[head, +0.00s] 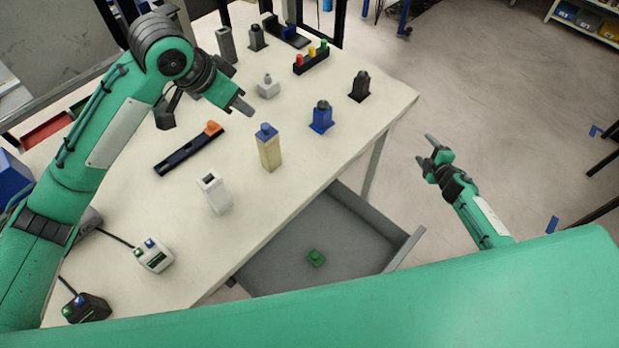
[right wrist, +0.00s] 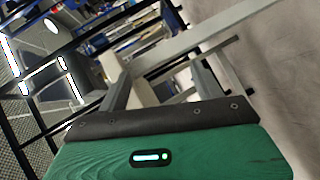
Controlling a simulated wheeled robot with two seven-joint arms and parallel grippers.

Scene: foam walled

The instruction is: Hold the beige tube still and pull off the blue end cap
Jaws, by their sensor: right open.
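The beige tube (head: 270,155) stands upright on the table, in the middle of the head view. The blue end cap (head: 266,131) sits on its top. My left gripper (head: 243,106) is above the table, up and left of the cap and apart from it; its fingers are seen nearly edge-on, so its opening is unclear. My right gripper (head: 426,149) is off the table's right side, well away from the tube, open and empty. Its two spread fingers also show in the right wrist view (right wrist: 160,88), where I cannot make out the tube.
Near the tube stand a blue block with a dark top (head: 321,117), a white holder (head: 215,193) and a black bar with an orange end (head: 189,148). An open grey drawer (head: 345,238) below the table holds a green piece (head: 316,258).

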